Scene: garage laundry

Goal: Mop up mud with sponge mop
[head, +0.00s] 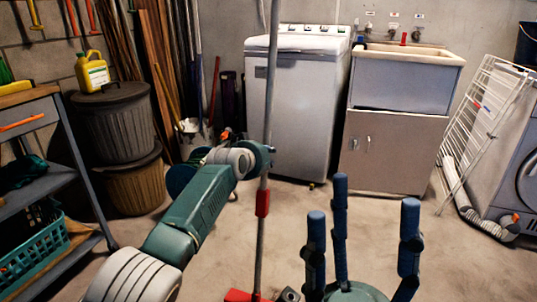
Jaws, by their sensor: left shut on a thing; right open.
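The sponge mop (262,203) stands nearly upright, with a long grey pole, a red sleeve and a red head (240,295) cut off by the bottom edge. My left gripper (265,160) is shut around the pole above the red sleeve. My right gripper (362,235) is at the bottom right of centre, its three blue fingers spread, empty and apart from the mop. I see no clear mud patch on the visible floor. The sponge under the head is hidden.
A white washing machine (300,110) and a sink cabinet (385,155) stand at the back wall. A drying rack (478,110) leans at the right. Lidded bins (120,125) and a shelf unit (62,125) stand left. The concrete floor (330,180) in the middle is open.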

